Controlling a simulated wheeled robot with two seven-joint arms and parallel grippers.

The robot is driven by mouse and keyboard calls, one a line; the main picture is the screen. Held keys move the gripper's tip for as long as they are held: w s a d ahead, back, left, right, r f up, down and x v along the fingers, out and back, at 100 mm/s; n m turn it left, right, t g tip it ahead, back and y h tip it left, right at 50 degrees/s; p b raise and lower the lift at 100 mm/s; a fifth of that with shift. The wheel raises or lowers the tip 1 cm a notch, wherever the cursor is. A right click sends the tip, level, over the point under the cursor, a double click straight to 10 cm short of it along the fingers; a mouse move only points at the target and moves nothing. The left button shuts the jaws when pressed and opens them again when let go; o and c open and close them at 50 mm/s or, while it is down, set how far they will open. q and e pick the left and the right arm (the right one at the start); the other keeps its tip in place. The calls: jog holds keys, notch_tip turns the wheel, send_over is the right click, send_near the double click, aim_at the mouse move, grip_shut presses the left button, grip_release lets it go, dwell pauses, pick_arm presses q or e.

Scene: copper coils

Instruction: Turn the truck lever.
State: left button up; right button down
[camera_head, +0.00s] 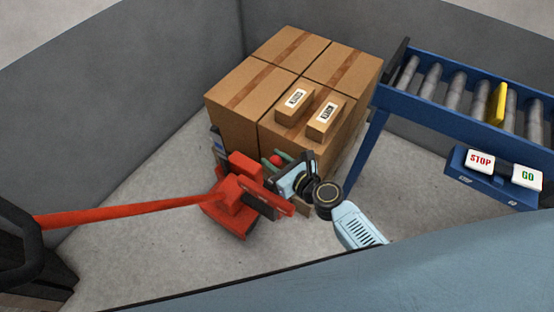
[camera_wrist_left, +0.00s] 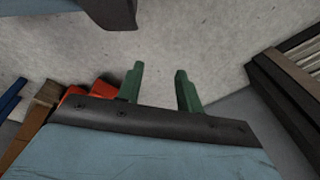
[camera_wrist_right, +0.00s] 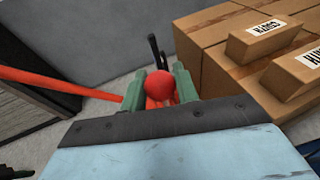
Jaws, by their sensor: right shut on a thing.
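The red pallet truck (camera_head: 240,218) stands on the floor at the middle of the head view. Its long red bar (camera_head: 125,212) reaches left to a black looped handle (camera_head: 22,240). A red ball knob (camera_wrist_right: 160,83), apparently the end of the truck lever, sits between the green fingers of my right gripper (camera_wrist_right: 159,89), which is shut on it. The knob also shows small in the head view (camera_head: 276,160); the lever's shaft is mostly hidden. My left gripper (camera_wrist_left: 160,71) is open and empty, its green fingers apart over grey floor.
Stacked cartons (camera_head: 237,95) with two small labelled boxes on top stand just behind the truck. A blue roller conveyor (camera_head: 455,108) with STOP (camera_head: 480,160) and GO (camera_head: 527,177) buttons is at the right. Grey walls enclose the corner; the floor left of the truck is clear.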

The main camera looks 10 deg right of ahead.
pick_arm(q)
jog(key=shift+s+a+f, duration=0.1)
jog(key=shift+s+f, duration=0.15)
jog(key=shift+s, duration=0.1)
pick_arm(e)
jog(key=shift+w+a+r, duration=0.2)
jog(key=shift+w+a, duration=0.4)
jog(key=shift+a, duration=0.1)
jog(key=c, duration=1.1)
grip_release()
jog(key=shift+f, duration=0.1)
jog(key=shift+o, duration=0.2)
